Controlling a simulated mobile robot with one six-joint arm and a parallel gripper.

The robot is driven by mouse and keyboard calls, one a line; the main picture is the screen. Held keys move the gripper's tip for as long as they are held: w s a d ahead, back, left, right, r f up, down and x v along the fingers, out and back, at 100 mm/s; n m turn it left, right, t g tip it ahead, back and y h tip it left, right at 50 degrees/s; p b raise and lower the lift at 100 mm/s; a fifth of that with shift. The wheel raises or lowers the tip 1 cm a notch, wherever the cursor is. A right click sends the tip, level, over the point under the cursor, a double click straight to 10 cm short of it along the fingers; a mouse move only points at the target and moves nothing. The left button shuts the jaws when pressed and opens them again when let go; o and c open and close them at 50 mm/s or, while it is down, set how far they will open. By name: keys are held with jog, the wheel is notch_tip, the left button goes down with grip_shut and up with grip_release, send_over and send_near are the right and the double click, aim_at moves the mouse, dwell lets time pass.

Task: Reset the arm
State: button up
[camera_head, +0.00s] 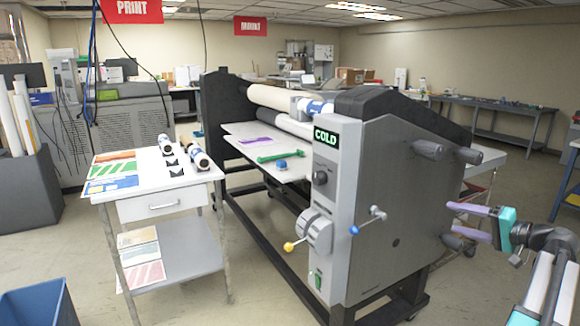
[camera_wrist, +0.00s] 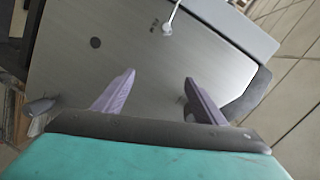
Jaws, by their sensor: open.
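My gripper (camera_head: 468,222) is at the right of the head view, beside the grey end panel of the laminator (camera_head: 385,205). Its two purple fingers are apart, with nothing between them. In the wrist view my gripper (camera_wrist: 158,85) shows the same open fingers in front of the laminator's flat side panel (camera_wrist: 120,50). I cannot tell whether a fingertip touches the panel. My arm reaches in from the lower right of the head view.
The laminator has a crank with a blue knob (camera_head: 354,229), a yellow-knobbed lever (camera_head: 289,246) and a lit COLD display (camera_head: 326,137). A white side table (camera_head: 150,190) stands left, with a blue bin (camera_head: 38,305) before it. A workbench (camera_head: 500,106) is behind. Floor at lower right is clear.

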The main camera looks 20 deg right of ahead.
jog(key=w+a+f+g, duration=0.2)
jog(key=w+a+f, duration=0.1)
jog(key=a+f, duration=0.3)
jog(key=w+a+f+g, duration=0.1)
jog(key=w+a+f, duration=0.2)
jog(key=f, duration=0.5)
jog(key=s+a+f+n+g+y, duration=0.2)
jog(key=a+f+g, duration=0.6)
jog(key=a+f, duration=1.85)
jog(key=s+a+f+n+g+h, duration=0.1)
jog(key=s+a+f+n+g, duration=0.15)
jog(key=s+a+f, duration=0.55)
jog(key=s+a+f+n+g+h, duration=0.1)
jog(key=s+a+f+g, duration=0.2)
jog(key=s+a+f, duration=0.45)
jog(key=s+f+n+g+h, duration=0.2)
jog(key=s+f, duration=0.3)
jog(key=s, duration=0.3)
jog(key=s+a+f+n+g+h, duration=0.1)
jog(key=s+f+n+g+h, duration=0.1)
jog(key=s+f, duration=0.3)
jog(key=s+h, duration=0.1)
jog(key=s, duration=0.2)
jog(key=shift+s+a, duration=0.15)
jog(key=shift+s, duration=0.15)
